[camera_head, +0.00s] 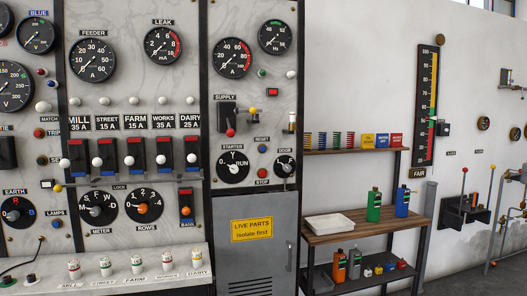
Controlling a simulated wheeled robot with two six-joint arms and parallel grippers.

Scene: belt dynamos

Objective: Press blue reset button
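A small round button (262,148) sits just under the RESET label (261,138) on the right part of the grey switchboard panel. Neither of my grippers shows in the head view, so nothing of mine touches the button.
The supply lever (230,131) with a red knob sticks out up and left of the button. A grey cabinet door (259,265) with a yellow sign is below. A wooden shelf (375,229) with bottles and a white tray stands right. Wall levers (463,190) are farther right.

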